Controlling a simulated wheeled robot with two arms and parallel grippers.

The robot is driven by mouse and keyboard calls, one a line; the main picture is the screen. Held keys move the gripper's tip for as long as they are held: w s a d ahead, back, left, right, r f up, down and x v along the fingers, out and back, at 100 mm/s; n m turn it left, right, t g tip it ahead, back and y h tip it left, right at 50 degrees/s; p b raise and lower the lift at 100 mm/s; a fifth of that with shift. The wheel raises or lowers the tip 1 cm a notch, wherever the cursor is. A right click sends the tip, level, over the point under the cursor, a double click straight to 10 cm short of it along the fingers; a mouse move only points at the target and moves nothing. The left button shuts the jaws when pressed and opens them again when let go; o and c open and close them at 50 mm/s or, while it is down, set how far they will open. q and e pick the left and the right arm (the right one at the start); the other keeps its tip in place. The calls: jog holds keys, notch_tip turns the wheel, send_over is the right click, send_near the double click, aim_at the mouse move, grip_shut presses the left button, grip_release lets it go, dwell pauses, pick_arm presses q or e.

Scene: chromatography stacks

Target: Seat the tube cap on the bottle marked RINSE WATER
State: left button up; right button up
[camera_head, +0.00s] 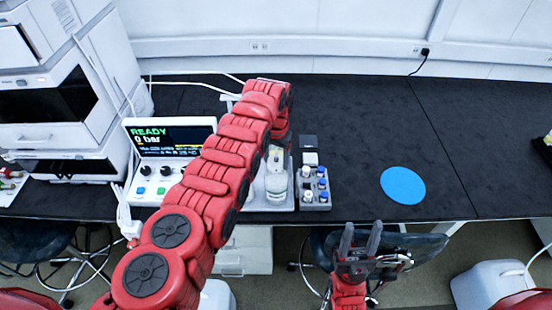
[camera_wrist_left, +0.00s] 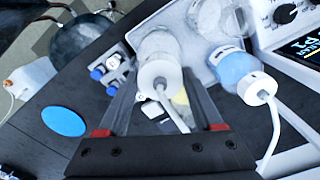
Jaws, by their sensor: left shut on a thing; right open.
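My left gripper (camera_wrist_left: 158,98) is shut on a white tube cap (camera_wrist_left: 155,76) with a white tube running from it. The cap lies over the mouth of a clear bottle (camera_wrist_left: 160,46) in the left wrist view; I cannot tell whether it touches. A bottle of blue liquid (camera_wrist_left: 230,66) beside it wears a white cap with a tube. Another clear bottle (camera_wrist_left: 214,18) stands behind. I cannot read RINSE WATER on any label. In the head view my left arm hides most of the bottles and the left gripper. My right gripper (camera_head: 360,240) is open and empty before the bench edge.
A grey rack (camera_head: 316,204) of small vials stands right of the bottle tray (camera_head: 270,204). The pump box (camera_head: 150,186) reading READY is to the left, beside tall instruments (camera_head: 60,95). A blue disc (camera_head: 402,186) lies on the dark bench, with free room around it.

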pick_arm(q)
jog(key=shift+f, duration=0.15)
jog(key=shift+f+b, duration=0.8)
jog(key=shift+b, duration=0.2)
jog(key=shift+f, duration=0.15)
jog(key=shift+f+b, duration=0.35)
jog(key=shift+b, duration=0.15)
jog(key=o, duration=1.4)
jog(key=shift+o, duration=0.2)
jog(key=shift+r, duration=0.15)
